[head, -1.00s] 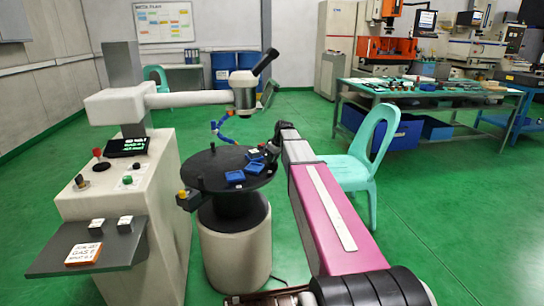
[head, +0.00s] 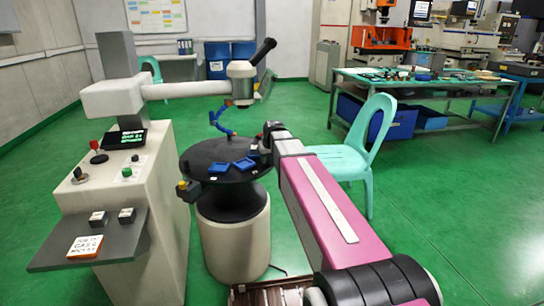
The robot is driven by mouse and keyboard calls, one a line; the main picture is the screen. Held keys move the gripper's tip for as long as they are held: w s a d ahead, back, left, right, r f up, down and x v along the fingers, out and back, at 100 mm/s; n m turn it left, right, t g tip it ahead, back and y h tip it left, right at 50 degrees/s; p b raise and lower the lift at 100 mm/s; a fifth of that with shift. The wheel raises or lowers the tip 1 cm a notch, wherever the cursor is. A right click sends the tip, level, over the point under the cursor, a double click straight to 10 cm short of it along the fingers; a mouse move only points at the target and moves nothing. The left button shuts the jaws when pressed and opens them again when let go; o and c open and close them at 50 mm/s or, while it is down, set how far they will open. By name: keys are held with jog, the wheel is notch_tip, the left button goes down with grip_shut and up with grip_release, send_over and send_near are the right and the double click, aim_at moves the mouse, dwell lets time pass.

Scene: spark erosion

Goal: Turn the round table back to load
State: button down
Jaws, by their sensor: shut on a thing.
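The round table (head: 200,172) is a black disc on a dark hub and a pale cylindrical pedestal, beside the control console. Two blue trays, one at the left (head: 219,167) and one at the right (head: 244,164), lie side by side on its front right part. My gripper (head: 266,143) is at the table's right rim, at the end of my pink arm. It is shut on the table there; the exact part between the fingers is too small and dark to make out. A yellow-tipped block (head: 184,186) shows at the table's left front edge.
The console (head: 140,215) with knobs, a small green-lit display (head: 125,139) and a shelf stands close at left. Its overhead arm and head (head: 241,80) hang above the table. A turquoise chair (head: 345,160) stands close right of my arm. Open green floor lies further right.

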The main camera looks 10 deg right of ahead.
aim_at(258, 169)
jog(key=s+a+m, duration=0.2)
jog(key=s, duration=0.1)
jog(key=shift+a+h, duration=0.1)
jog(key=shift+h, duration=0.3)
jog(key=shift+s+a+m+h, duration=0.4)
jog(key=shift+s+a+m, duration=0.6)
jog(key=shift+s+a, duration=0.25)
jog(key=shift+a, duration=0.15)
jog(key=c, duration=0.9)
grip_release()
jog(key=shift+r, duration=0.1)
jog(key=v, duration=1)
jog(key=shift+s+a+r, duration=0.1)
jog(key=shift+s+r, duration=0.15)
